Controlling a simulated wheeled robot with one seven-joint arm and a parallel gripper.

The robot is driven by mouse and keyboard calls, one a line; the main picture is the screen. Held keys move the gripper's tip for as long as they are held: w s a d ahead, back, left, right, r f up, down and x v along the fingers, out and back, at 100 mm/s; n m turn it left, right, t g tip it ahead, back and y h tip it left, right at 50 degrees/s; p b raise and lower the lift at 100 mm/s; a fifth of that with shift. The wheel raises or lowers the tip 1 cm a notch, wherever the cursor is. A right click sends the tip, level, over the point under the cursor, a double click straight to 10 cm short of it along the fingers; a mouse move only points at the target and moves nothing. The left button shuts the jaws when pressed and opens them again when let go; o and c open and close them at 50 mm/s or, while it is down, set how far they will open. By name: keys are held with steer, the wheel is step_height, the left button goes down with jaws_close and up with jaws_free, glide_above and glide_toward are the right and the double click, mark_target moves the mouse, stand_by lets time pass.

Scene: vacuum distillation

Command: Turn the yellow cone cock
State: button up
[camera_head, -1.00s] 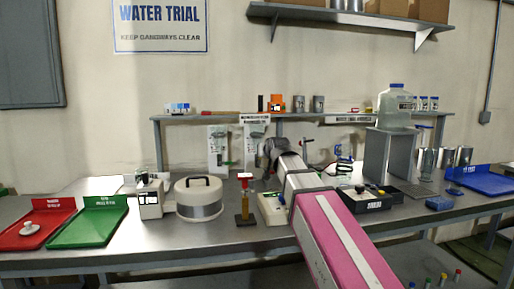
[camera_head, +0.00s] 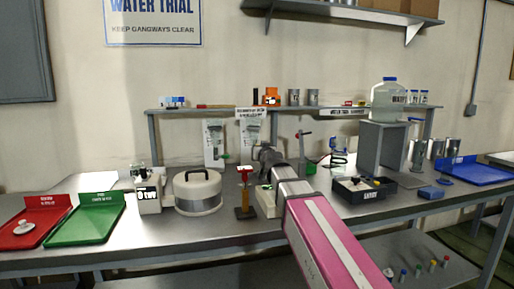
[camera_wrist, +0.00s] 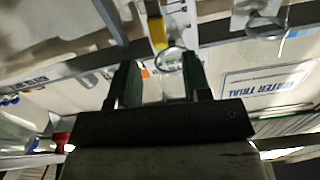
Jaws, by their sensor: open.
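A yellow part (camera_wrist: 157,32), which looks like the yellow cone cock, shows at the top of the wrist view. It lies just beyond my fingertips, near the middle of the gap. My gripper (camera_wrist: 158,66) is open, with its two dark fingers apart and nothing visibly held between them. A clear round glass piece (camera_wrist: 172,60) shows behind the fingertips; whether it touches them I cannot tell. In the head view my arm hides the fingers and I cannot make out the yellow cock.
A red-topped stand (camera_head: 244,195) and a white round-lidded vessel (camera_head: 197,191) stand left of my arm. A black tray (camera_head: 365,195) and a blue-capped jug (camera_head: 389,93) on a grey stand are to its right. Green (camera_head: 88,228) and red trays lie at the left.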

steer(key=x, duration=0.6)
steer(key=shift+s, duration=0.1)
jaws_close()
